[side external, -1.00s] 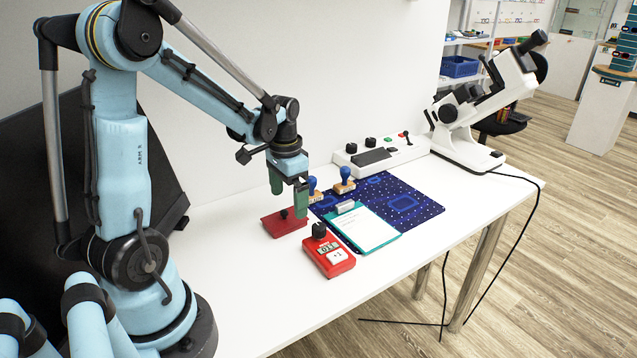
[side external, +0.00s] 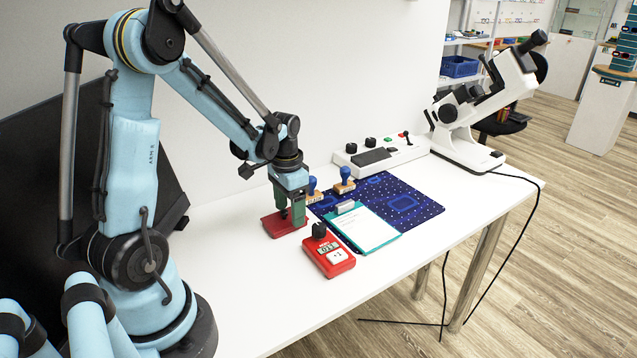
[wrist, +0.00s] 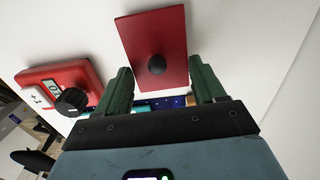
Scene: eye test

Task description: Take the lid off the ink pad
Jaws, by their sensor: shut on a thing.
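The ink pad's lid (side external: 270,222) is a flat red plate with a black knob in its middle; the wrist view shows the lid from above (wrist: 150,35) and the knob (wrist: 157,64). It sits low at the table's near-wall side. The pad under it cannot be made out. My gripper (side external: 290,222) is down at the lid, with its green fingers on either side. In the wrist view my gripper (wrist: 160,77) has a finger against each long edge of the lid, the knob lying between them, and is shut on the lid.
A red counter box (side external: 328,250) with a black knob stands close on the right. Behind it are a teal clipboard (side external: 378,247), a blue dotted mat (side external: 425,207) and two stamps (side external: 345,185). A white control box (side external: 380,155) is farther back. The table front (side external: 260,300) is clear.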

